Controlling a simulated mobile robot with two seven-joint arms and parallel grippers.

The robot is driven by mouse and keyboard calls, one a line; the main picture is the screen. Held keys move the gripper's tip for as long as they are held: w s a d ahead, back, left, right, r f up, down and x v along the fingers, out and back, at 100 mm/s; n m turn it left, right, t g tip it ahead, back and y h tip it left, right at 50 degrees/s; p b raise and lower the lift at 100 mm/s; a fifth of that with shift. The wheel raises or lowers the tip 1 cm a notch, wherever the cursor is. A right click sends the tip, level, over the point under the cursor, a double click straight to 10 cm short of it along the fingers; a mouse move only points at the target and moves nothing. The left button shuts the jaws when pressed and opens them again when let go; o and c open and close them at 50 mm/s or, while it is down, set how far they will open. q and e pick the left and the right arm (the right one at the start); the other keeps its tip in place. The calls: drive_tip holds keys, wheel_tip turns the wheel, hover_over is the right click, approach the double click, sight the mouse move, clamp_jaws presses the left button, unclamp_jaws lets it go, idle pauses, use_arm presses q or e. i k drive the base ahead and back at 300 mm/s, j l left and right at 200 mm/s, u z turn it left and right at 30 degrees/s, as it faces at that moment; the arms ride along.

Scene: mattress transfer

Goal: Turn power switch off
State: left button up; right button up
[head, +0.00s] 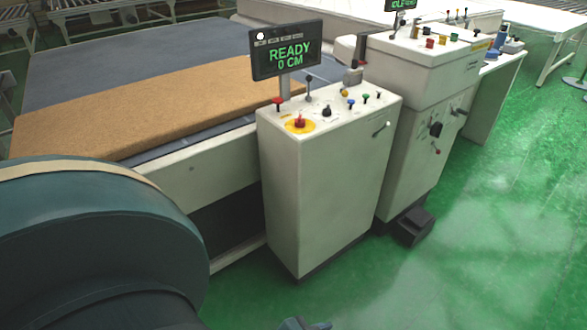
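A cream control cabinet (325,195) stands in the middle of the head view. Its sloped top carries a red knob on a yellow disc (300,124), a black knob (326,111), a red-topped button (278,101), an upright lever (310,88) and several small coloured levers. A light-tipped lever (380,129) sticks out of its right side. I cannot tell which control is the power switch. A screen (287,50) above the cabinet reads "READY 0 CM" in green. Neither gripper can be made out. A small dark part at the bottom edge is too cropped to identify.
A brown mattress-like slab (130,108) lies on a grey bed (150,50) behind the cabinet. A second cabinet (415,105) with a black handle and red lever stands to the right. A dark block (411,226) sits on the floor. Green floor (480,240) is clear at front right.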

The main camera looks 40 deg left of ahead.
sight(300, 122)
drive_tip(key=u, duration=1.1)
